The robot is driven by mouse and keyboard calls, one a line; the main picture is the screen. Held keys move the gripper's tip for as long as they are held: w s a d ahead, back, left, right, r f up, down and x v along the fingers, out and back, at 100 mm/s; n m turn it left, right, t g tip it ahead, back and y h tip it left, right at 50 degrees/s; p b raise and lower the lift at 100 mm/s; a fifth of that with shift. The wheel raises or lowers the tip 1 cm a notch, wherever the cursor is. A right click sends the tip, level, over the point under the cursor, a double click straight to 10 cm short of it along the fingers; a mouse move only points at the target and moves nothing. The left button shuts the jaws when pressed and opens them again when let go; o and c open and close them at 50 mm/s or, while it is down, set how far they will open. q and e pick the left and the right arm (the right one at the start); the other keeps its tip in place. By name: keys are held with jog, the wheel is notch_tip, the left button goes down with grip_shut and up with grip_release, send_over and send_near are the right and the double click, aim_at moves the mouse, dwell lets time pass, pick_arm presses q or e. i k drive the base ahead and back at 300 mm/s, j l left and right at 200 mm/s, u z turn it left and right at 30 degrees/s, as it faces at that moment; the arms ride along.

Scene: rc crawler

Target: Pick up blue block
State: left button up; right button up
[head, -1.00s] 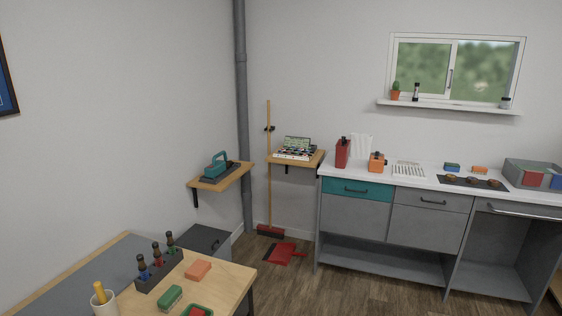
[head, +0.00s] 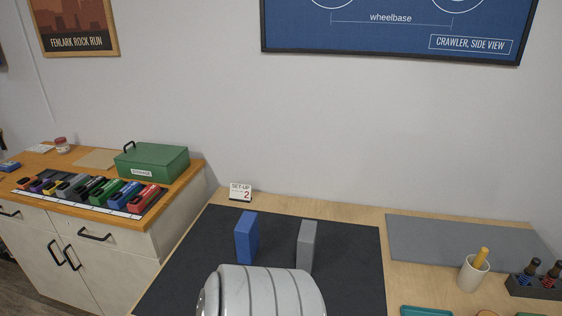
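The blue block (head: 246,238) stands upright on a dark mat (head: 195,262) on the wooden table, left of a similar upright grey block (head: 306,245). A gap separates the two blocks. A rounded white-grey ribbed part, likely mine, shows at the bottom centre in front of them and hides part of the mat. Neither of my grippers shows in the head view.
A "SET-UP 2" card (head: 240,192) stands behind the mat. A grey mat (head: 455,238), a cup with a yellow handle (head: 473,273) and a tool holder (head: 535,285) are at the right. A cabinet at the left holds a green box (head: 152,160) and several coloured items.

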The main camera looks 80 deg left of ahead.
aim_at(246, 233)
jog(key=k+u, duration=0.1)
jog(key=u, duration=2.65)
jog(key=k+z, duration=0.3)
jog(key=z, duration=0.2)
jog(key=k+l+z, duration=0.2)
jog(key=z, duration=0.25)
